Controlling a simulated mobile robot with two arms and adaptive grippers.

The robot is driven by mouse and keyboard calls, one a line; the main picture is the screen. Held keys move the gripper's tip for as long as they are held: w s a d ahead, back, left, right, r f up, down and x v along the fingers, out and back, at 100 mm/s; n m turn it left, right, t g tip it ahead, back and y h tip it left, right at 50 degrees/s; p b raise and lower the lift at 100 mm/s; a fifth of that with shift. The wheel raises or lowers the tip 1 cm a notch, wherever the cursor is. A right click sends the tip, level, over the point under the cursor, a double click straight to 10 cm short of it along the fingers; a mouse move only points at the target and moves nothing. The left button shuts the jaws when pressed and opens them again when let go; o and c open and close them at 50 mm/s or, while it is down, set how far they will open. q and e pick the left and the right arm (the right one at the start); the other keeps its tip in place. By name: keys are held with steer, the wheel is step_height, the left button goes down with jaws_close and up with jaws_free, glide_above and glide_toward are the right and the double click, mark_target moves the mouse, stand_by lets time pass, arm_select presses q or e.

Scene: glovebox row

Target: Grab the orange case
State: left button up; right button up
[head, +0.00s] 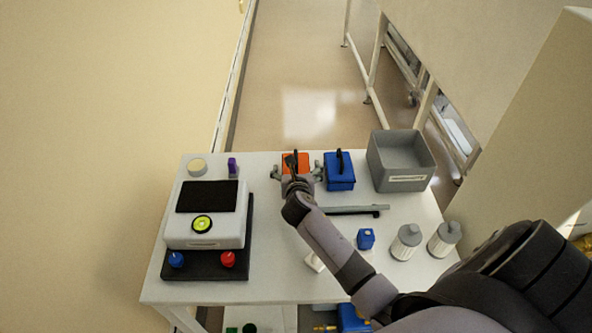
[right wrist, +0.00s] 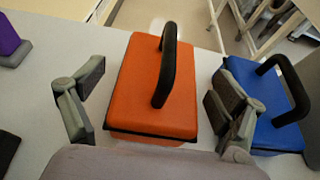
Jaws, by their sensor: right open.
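The orange case (head: 301,157) stands at the back middle of the white table, partly hidden by my right gripper. In the right wrist view the orange case (right wrist: 155,92) shows its black handle standing up along the top. My right gripper (head: 297,174) is open at the case. In the right wrist view its fingers (right wrist: 155,100) stand apart, one on each side of the case, with a gap to it on the left and a smaller gap on the right. My left gripper is not in view.
A blue case (head: 340,172) with a black handle stands close on the right of the orange one, near my right finger. A grey bin (head: 401,162) is further right. A white device (head: 206,222) fills the table's left. A purple item (head: 232,166) stands back left.

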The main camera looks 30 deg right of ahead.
steer(key=shift+w+d+f, duration=0.2)
steer(key=shift+w, duration=0.1)
steer(key=c, duration=1.6)
steer(key=shift+r, duration=0.15)
steer(key=shift+c, duration=0.3)
